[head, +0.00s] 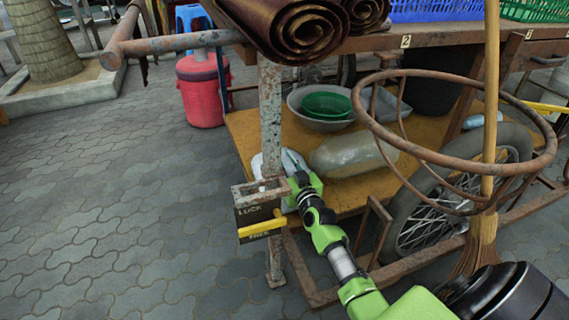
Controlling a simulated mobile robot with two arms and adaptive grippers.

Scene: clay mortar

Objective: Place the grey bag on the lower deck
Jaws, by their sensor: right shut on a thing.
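My right gripper (292,162) reaches in from the lower right to the left end of the cart's lower deck (246,128). It is shut on a pale grey thing (258,166), which looks like the grey bag. The rusty post and my gripper hide most of the bag. It is at the deck's left front edge; I cannot tell whether it touches the boards. My left gripper is not in view.
A translucent grey-olive rounded object (350,153) lies to the gripper's right on the deck. Behind it are a metal basin (297,104) and green bowl (326,105).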

